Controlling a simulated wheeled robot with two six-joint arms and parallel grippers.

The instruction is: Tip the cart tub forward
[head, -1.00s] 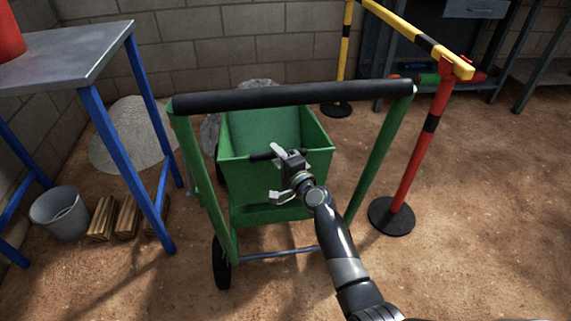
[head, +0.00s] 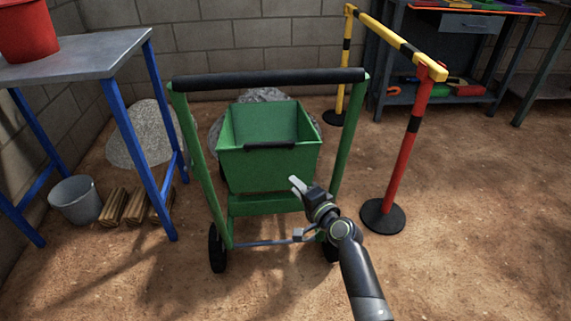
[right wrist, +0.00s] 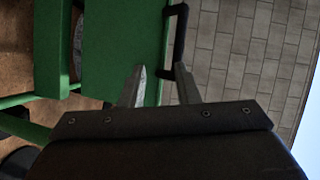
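The cart (head: 236,204) stands on dirt ground with a green frame and a black push bar (head: 268,78). Its green tub (head: 262,176) is open at the top and looks upright. A black handle (head: 270,146) is on the tub's near rim. My right gripper (head: 300,210) is open and empty, below and right of this handle, on the near side of the tub. In the right wrist view its two fingers (right wrist: 159,75) are apart, with the handle (right wrist: 180,35) beyond their tips. My left gripper is not in view.
A blue-legged table (head: 80,58) with a red bucket (head: 26,32) stands left. Below are a grey bucket (head: 75,200) and wood blocks (head: 125,206). A red post (head: 402,165) with a yellow-black barrier (head: 390,38) stands right. Open dirt lies in front.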

